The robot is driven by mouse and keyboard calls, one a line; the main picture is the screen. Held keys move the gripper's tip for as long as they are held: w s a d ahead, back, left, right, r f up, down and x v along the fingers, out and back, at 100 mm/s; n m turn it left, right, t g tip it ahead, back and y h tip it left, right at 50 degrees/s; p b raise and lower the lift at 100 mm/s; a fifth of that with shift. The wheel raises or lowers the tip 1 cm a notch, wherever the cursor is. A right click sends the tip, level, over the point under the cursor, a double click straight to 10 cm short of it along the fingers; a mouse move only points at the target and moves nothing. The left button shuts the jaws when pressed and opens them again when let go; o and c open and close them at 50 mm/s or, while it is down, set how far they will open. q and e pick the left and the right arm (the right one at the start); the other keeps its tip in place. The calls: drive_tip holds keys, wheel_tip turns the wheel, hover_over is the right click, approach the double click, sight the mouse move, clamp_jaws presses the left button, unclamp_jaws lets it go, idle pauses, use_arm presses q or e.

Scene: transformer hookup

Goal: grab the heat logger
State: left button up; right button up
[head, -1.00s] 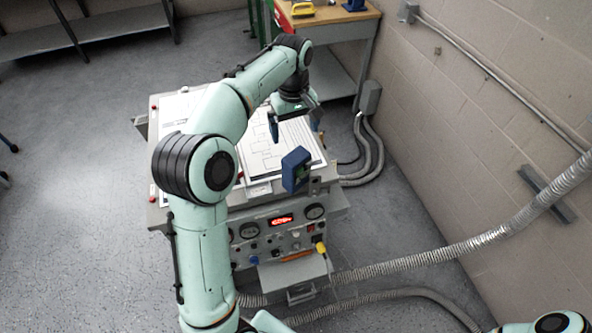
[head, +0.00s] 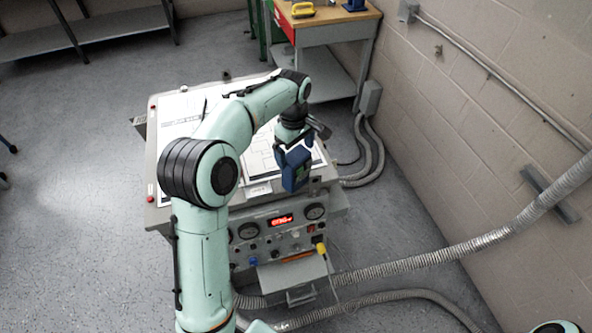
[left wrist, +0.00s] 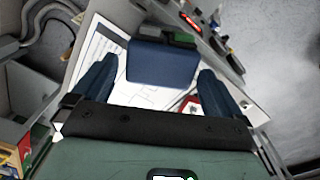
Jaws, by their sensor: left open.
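In the left wrist view the blue box (left wrist: 162,63) lies between the two spread blue fingers of my left gripper (left wrist: 157,72). Gaps show on both sides, so the gripper is open and not closed on it. The logger's base is hard to make out. My right gripper is out of view.
The bench top (head: 165,185) carries papers with diagrams (head: 262,150). Its front panel has dials, a red display (head: 282,220) and a yellow plug (head: 320,248). Flexible conduits (head: 425,262) run right to the wall. A wooden-topped table (head: 335,17) stands behind.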

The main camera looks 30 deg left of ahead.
use_arm(q)
wheel_tip(320, 180, down, 4)
drive_tip(key=shift+f, duration=0.1)
drive_tip(key=c, duration=1.3)
